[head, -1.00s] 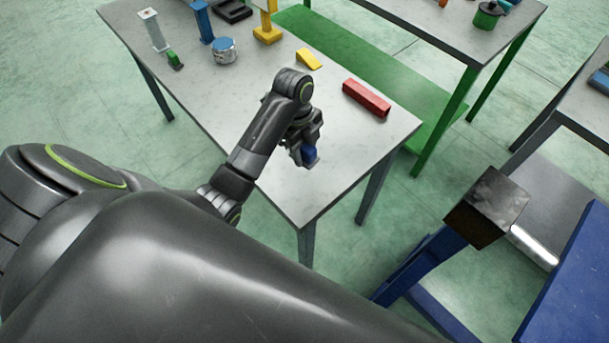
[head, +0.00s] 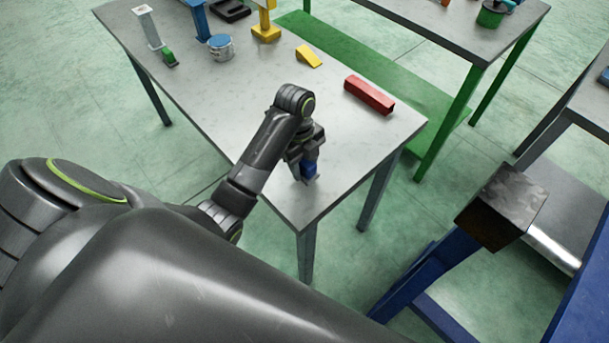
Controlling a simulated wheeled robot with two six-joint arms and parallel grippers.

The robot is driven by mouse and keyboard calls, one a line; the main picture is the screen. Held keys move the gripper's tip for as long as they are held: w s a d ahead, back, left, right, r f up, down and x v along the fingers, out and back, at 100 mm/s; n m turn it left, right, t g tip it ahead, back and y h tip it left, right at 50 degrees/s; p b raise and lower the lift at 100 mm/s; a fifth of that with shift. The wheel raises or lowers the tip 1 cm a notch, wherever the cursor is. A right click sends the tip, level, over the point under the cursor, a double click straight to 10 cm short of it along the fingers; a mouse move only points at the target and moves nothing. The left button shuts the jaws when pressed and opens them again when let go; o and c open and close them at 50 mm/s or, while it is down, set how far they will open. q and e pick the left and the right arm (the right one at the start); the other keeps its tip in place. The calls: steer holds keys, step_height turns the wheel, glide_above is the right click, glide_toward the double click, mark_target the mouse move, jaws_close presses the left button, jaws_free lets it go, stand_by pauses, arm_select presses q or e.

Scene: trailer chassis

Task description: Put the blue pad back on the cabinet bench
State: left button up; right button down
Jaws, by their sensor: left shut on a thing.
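The blue pad (head: 310,169) is a small blue block in my left gripper (head: 308,161), near the front corner of a grey-topped table (head: 345,150). My left gripper is shut on the pad and points down. The pad is at or just above the tabletop; I cannot tell whether it touches. The fingers hide part of the pad. My right gripper is not in view. I cannot tell which bench is the cabinet bench.
A red bar (head: 369,95) and a yellow wedge (head: 309,56) lie behind the gripper. A round tin (head: 221,47), a green block (head: 169,57) and several stands are farther back. A blue frame with a dark block (head: 497,205) stands at right.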

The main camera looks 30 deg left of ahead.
mark_target(305, 173)
arm_select(q)
step_height(305, 173, down, 3)
steer(key=shift+r+b, duration=0.2)
steer(key=shift+b, duration=0.25)
steer(key=shift+f, duration=0.35)
steer(key=shift+f, duration=0.1)
steer(key=o, duration=0.9)
steer(key=shift+o, duration=0.2)
